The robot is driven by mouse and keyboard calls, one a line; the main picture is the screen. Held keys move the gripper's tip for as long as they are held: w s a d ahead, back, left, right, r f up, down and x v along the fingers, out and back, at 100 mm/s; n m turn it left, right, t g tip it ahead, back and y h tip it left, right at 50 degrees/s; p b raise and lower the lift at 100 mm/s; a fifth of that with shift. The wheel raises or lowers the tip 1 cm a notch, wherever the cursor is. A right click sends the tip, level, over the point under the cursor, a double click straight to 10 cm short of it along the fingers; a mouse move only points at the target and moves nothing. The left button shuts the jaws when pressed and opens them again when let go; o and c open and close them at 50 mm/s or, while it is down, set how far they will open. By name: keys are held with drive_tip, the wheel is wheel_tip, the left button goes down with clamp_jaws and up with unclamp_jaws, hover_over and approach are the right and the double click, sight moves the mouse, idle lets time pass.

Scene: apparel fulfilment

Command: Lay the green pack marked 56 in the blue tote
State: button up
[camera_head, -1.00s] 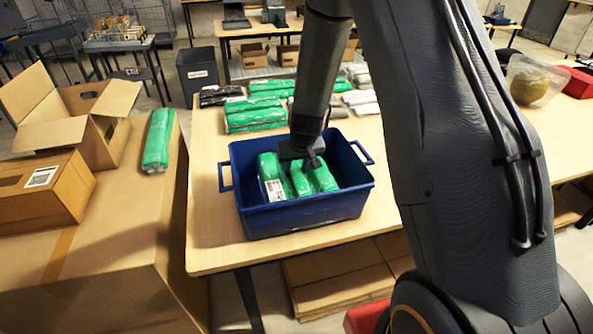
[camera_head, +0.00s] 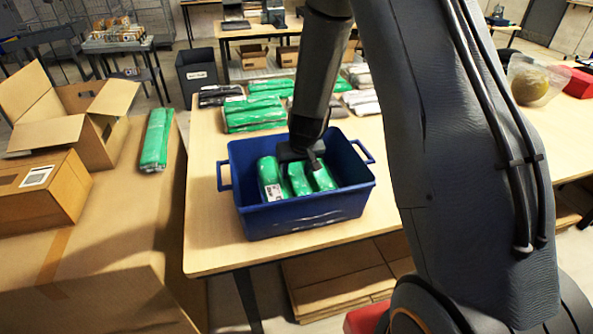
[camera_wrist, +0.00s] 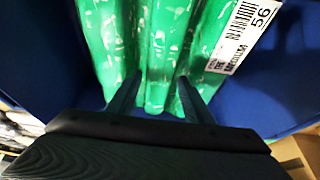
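The blue tote (camera_head: 305,213) stands on the wooden table. Green packs lie in it side by side, as three lengthwise bulges; I cannot tell whether each is a separate pack. The left bulge (camera_head: 269,171) bears a white label, which reads 56 on the green pack (camera_wrist: 205,35) at the right of the wrist view. My gripper (camera_head: 305,168) is down inside the tote, over the packs. In the wrist view my gripper's fingers (camera_wrist: 160,92) straddle the middle green bulge (camera_wrist: 160,60). Whether they press on it is unclear. The hand hides the packs' far ends.
Green packs (camera_head: 255,113) and grey and white packs (camera_head: 362,101) lie on the table behind the tote. The bare table (camera_head: 215,240) shows left of the tote.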

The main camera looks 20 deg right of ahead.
drive_tip(key=shift+o, duration=0.4)
drive_tip(key=shift+r, duration=0.1)
drive_tip(key=shift+r+p, duration=0.55)
drive_tip(key=shift+p, duration=0.3)
drive_tip(key=s+f+p+v, duration=0.1)
drive_tip(key=s+p+v, duration=0.15)
drive_tip(key=v, duration=0.75)
drive_tip(key=s+f+p+v, duration=0.1)
drive_tip(key=s+p+v, duration=0.15)
drive_tip(key=v, duration=0.85)
drive_tip(key=s+r+g, duration=0.2)
drive_tip(key=s+r, duration=0.2)
drive_tip(key=s, duration=0.8)
drive_tip(key=shift+s, duration=0.2)
drive_tip(key=shift+d, duration=0.1)
wheel_tip(320, 180, down, 12)
drive_tip(key=g+b, duration=0.1)
drive_tip(key=b, duration=1)
drive_tip(key=shift+w, duration=0.35)
